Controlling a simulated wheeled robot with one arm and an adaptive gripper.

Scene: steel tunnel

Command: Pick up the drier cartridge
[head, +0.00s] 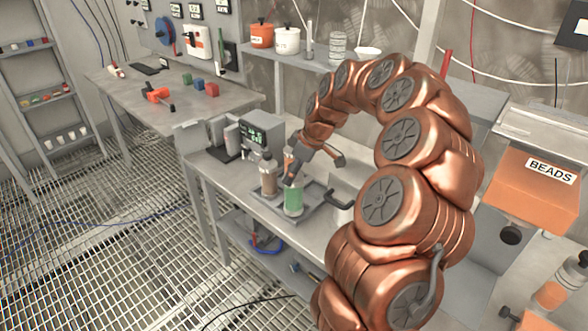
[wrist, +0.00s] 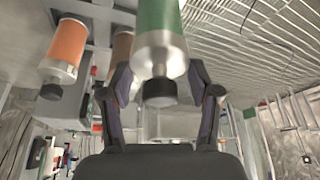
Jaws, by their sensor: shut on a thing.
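A green cartridge (head: 293,202) with metal ends stands upright at the grey tray (head: 318,196) on the steel bench; I cannot tell whether its base is clear of the tray. My gripper (head: 291,180) reaches down to its top. In the wrist view my gripper (wrist: 160,84) has a finger on each side of the black cap and metal end of the green cartridge (wrist: 159,18), shut on it. A brown cartridge (head: 268,177) stands just left of it. An orange cartridge (wrist: 67,46) shows in the wrist view. No label saying drier is readable.
A grey device with a green display (head: 257,136) stands behind the cartridges. A metal container (head: 342,210) is close on the right. An orange BEADS box (head: 535,193) is at far right. The left bench (head: 205,108) holds coloured blocks and an orange tool.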

